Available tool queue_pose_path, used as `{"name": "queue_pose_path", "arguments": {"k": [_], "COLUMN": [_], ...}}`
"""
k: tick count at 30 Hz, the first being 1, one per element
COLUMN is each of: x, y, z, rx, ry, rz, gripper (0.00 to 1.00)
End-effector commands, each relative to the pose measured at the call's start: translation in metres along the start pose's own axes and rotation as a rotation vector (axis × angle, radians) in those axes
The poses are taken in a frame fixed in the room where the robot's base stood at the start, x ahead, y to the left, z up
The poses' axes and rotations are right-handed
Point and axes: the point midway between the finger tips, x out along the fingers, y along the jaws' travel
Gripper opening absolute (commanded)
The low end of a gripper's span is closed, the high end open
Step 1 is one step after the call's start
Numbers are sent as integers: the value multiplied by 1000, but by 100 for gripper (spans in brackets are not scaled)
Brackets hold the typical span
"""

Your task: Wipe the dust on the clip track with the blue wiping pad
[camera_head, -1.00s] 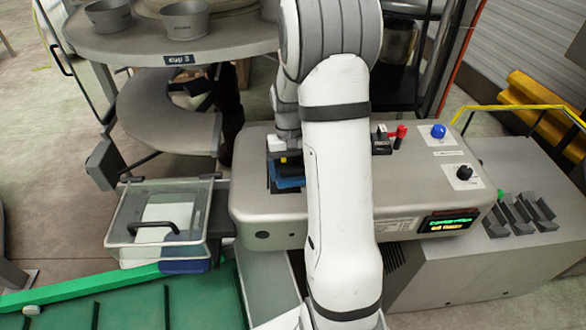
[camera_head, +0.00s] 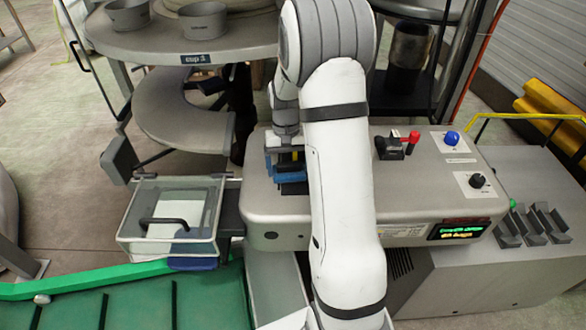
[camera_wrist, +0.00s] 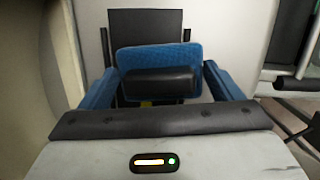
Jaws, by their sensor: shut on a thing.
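The blue wiping pad (camera_wrist: 160,57), with a black grip bar, is between the two blue fingers of my gripper (camera_wrist: 161,86) in the wrist view. My gripper is shut on it. In the head view my gripper (camera_head: 287,160) is over the left part of the grey machine top, left of my white forearm, with the blue pad (camera_head: 291,176) under it. A dark strip (camera_wrist: 146,24), possibly the clip track, shows just beyond the pad in the wrist view; the pad hides part of it. I cannot tell whether the pad touches it. No dust can be made out.
The machine (camera_head: 420,180) carries a red-and-black lever (camera_head: 397,145), a blue knob (camera_head: 452,138), a black dial (camera_head: 477,181) and a lit display (camera_head: 460,231). A clear bin (camera_head: 172,215) stands left, above a green conveyor (camera_head: 140,300). A round table (camera_head: 230,40) holds cups.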

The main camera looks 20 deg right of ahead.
Motion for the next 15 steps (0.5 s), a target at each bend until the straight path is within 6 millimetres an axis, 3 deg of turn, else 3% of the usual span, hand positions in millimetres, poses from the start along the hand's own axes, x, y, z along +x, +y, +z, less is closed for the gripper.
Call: {"name": "queue_pose_path", "arguments": {"k": [5, 15], "x": [1, 0], "y": [5, 34], "z": [-1, 2], "rx": [2, 3], "ry": [0, 0], "rz": [1, 1], "gripper": [59, 59]}}
